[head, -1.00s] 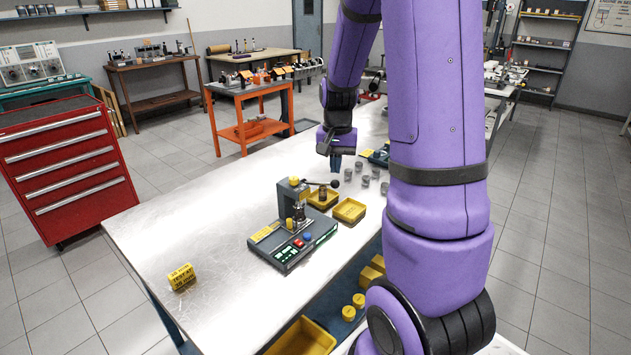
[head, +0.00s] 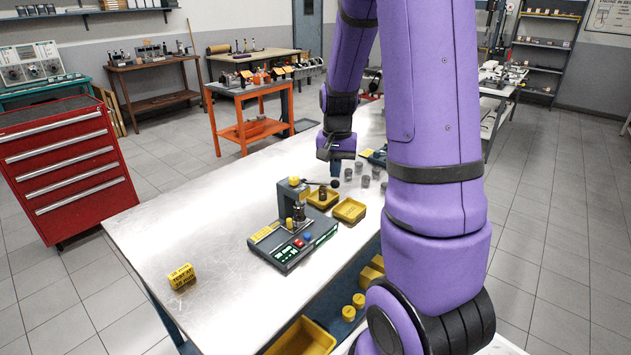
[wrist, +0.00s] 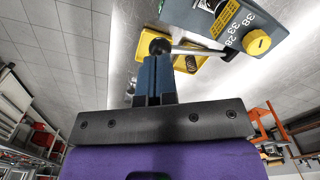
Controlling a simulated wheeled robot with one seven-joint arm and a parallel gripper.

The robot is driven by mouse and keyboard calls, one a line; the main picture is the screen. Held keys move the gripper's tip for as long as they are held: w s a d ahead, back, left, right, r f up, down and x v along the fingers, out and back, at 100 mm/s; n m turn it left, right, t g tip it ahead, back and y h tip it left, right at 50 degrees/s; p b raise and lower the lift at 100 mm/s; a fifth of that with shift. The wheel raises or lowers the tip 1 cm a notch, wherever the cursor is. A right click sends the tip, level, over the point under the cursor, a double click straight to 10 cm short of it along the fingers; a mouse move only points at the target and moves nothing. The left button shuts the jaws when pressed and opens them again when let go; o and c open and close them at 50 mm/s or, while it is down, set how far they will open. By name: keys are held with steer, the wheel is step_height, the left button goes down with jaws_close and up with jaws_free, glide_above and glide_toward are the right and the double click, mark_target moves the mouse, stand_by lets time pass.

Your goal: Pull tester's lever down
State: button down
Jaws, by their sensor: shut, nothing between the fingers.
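The tester (head: 290,240) is a grey-green device with a yellow knob on its post, standing on the metal workbench. Its lever (head: 318,183) sticks out to the right from the post and ends in a dark ball knob. In the wrist view the lever (wrist: 200,50) is a metal rod, with its ball (wrist: 160,46) right by the fingertips. My gripper (head: 335,171) is shut and empty, pointing down just above the ball; it also shows in the wrist view (wrist: 154,62). I cannot tell whether the fingers touch the ball.
Two yellow trays (head: 349,210) lie right of the tester, and several grey cylinders (head: 365,181) stand behind them. A yellow labelled block (head: 182,276) lies at the left of the workbench (head: 190,235). The bench's left part is mostly clear.

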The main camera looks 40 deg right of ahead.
mark_target(337, 181)
steer(key=shift+f, duration=0.9)
steer(key=shift+s+f, duration=0.2)
steer(key=shift+f, duration=0.8)
steer(key=shift+s+f, duration=0.15)
steer(key=shift+f, duration=1.3)
